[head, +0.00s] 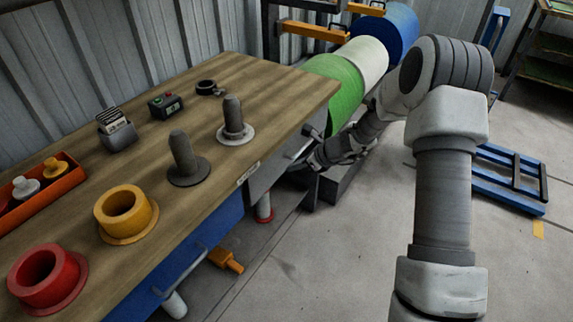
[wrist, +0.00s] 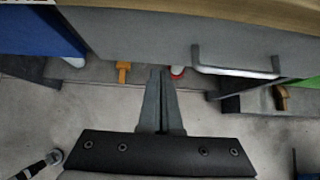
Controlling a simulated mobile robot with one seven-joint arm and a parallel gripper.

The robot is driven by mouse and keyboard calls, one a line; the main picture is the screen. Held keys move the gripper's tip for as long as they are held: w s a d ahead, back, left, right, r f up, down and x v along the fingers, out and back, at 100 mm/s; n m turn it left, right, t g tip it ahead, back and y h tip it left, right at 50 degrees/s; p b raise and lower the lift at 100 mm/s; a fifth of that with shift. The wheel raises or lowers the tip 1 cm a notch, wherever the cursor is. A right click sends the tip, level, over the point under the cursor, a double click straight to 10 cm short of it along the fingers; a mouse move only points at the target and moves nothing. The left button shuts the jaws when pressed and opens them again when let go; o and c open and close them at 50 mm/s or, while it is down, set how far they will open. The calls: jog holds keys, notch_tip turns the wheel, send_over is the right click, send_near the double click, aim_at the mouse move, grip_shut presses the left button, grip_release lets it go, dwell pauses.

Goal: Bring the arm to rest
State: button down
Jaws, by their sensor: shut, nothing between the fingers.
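My gripper (wrist: 158,75) is shut and empty in the wrist view, its two dark fingers together in front of a grey drawer front. In the head view my gripper (head: 312,163) is low beside the right end of the workbench, partly hidden by the bench corner and hard to make out. My arm reaches down to it from the right. The grey drawer (wrist: 150,40) has a metal handle (wrist: 235,72) and looks closed. I cannot tell whether the fingertips touch the drawer.
The wooden workbench (head: 225,75) bears a red flanged ring (head: 45,280), a yellow flanged ring (head: 126,213), two dark posts, a card holder and an orange tray. A blue pallet (head: 505,178) lies right on open floor.

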jog(key=p+v, duration=0.2)
jog(key=v, duration=0.7)
jog(key=s+a+r+n+g+h, duration=0.1)
jog(key=s+r+n+h, duration=0.1)
jog(key=s+r+n, duration=1.35)
jog(key=s+d+r+n+t+h, duration=0.1)
jog(key=s+d+r+n+h, duration=0.25)
jog(key=s, duration=0.45)
jog(key=s+d+r+n+t+h, duration=0.1)
jog(key=s+d+r+n+h, duration=0.15)
jog(key=s+r+n, duration=0.35)
notch_tip(320, 180, up, 13)
jog(key=s+p, duration=0.1)
jog(key=p, duration=1.3)
jog(key=shift+s+d+y, duration=0.3)
jog(key=shift+s+d, duration=0.1)
jog(key=shift+d, duration=0.05)
